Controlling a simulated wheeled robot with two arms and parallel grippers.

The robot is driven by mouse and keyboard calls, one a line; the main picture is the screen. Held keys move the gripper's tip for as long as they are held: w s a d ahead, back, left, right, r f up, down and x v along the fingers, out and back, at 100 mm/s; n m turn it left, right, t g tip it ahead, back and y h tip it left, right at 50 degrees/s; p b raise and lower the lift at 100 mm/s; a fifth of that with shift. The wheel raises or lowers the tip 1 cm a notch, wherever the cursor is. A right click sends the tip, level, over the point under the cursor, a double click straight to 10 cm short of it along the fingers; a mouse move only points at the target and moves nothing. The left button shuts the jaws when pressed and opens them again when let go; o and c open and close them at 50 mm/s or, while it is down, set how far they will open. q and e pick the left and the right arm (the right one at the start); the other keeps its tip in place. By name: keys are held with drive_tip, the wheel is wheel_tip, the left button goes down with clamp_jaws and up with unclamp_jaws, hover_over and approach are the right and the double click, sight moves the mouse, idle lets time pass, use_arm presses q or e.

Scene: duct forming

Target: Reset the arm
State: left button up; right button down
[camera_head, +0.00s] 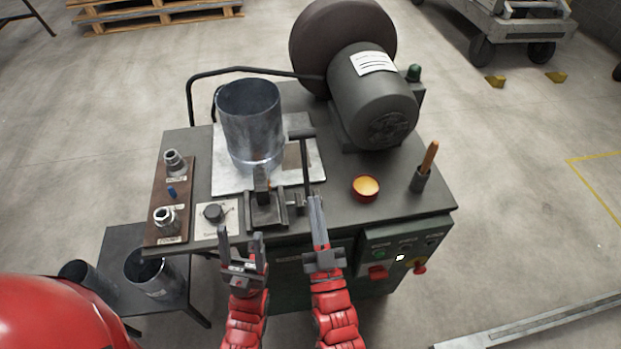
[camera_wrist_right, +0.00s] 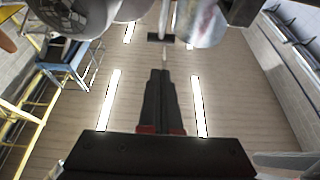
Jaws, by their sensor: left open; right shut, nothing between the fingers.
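My left gripper (camera_head: 242,246) is open and empty in front of the machine's front edge in the head view. My right gripper (camera_head: 315,205) is shut with nothing between its fingers, just right of the left one and near the clamp (camera_head: 266,208). The right wrist view shows its closed fingers (camera_wrist_right: 161,80) pointing away from the camera. A metal duct (camera_head: 250,125) stands upright on a light plate (camera_head: 230,181) on the machine table, apart from both grippers. A T-shaped lever (camera_head: 305,160) stands beside it.
A dark motor (camera_head: 372,95) and an orange button (camera_head: 366,187) are at the right of the machine. Fittings (camera_head: 166,219) sit on a brown board at left. A low side table (camera_head: 180,297) holds dark cylinders (camera_head: 148,270).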

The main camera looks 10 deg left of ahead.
drive_tip(key=shift+v, duration=1.75)
